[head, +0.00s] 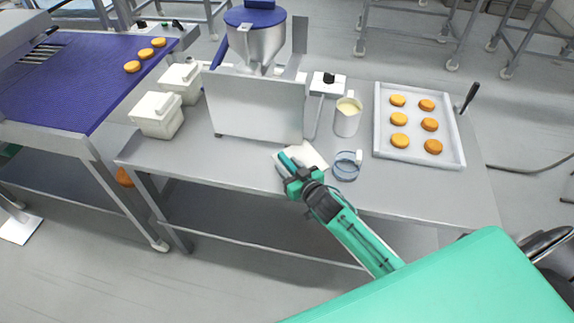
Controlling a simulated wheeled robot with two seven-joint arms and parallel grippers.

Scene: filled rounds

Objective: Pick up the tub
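Two white lidded tubs stand at the left end of the steel table: a nearer tub (156,116) close to the front left corner, and a farther tub (181,82) just behind it. I cannot tell which one the task means. My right gripper (288,163) is over the table's front edge, in front of the steel machine and well to the right of both tubs. Its fingers point up and left, over a white cloth or sheet (309,153). The gap between the fingers is too small to judge. My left gripper is not in view.
The steel machine with a hopper (258,107) stands right of the tubs. A pitcher (347,118), a clear blue-rimmed container (347,166) and a tray of patties (462,157) are farther right. A blue conveyor (80,75) lies left. The front strip between tubs and gripper is clear.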

